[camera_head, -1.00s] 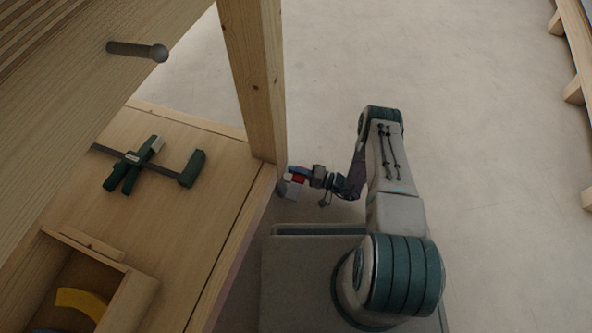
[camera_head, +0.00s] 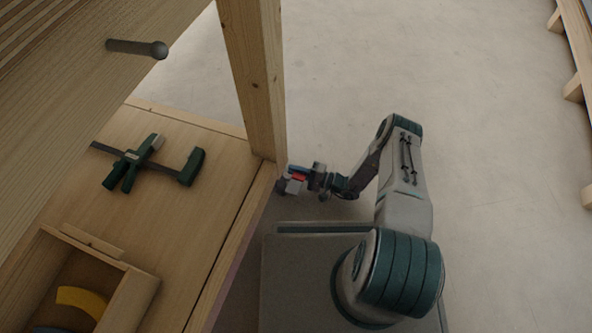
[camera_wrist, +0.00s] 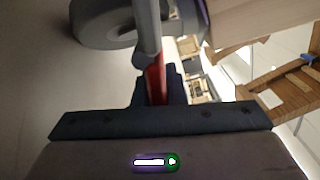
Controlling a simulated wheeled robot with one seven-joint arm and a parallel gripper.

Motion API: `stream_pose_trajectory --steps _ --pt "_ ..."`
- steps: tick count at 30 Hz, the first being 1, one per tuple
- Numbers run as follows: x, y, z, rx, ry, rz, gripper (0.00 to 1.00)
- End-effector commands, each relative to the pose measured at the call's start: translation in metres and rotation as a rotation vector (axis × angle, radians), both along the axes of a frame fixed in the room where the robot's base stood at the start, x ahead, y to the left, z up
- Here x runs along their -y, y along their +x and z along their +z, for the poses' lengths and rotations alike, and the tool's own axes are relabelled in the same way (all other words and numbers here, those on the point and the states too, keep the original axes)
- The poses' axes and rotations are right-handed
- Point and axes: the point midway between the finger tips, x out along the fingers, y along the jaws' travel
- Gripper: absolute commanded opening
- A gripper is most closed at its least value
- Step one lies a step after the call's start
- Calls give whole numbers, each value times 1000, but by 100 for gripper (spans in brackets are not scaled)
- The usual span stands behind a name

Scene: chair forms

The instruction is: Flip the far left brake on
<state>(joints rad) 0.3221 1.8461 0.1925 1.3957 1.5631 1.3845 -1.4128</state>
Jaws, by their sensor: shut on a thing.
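The red brake lever (camera_wrist: 156,78) is at the middle of the wrist view, running up to a grey caster stem (camera_wrist: 148,32). The grey caster wheel (camera_wrist: 92,30) shows at the top left there. My gripper (camera_wrist: 158,88) is shut on the red lever. In the head view my gripper (camera_head: 299,175) is low beside the bench's right corner, with red and blue bits showing at its tips. A grey part of the caster (camera_head: 293,187) peeks out just below the tips. The bench top hides most of the caster, and the lever's exact angle cannot be told.
The wooden bench (camera_head: 195,225) fills the left, with an upright post (camera_head: 253,80) at its corner close to my gripper. A green clamp (camera_head: 130,165) and a wooden box (camera_head: 130,295) rest on it.

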Motion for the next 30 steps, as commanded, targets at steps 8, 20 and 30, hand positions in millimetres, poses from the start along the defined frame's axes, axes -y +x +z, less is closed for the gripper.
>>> stream_pose_trajectory --steps 8,20,30 --pt "0 0 -1 -1 -1 -2 33" --pt "8 -2 1 1 -1 -3 33" --pt "74 -26 2 0 -3 -7 33"
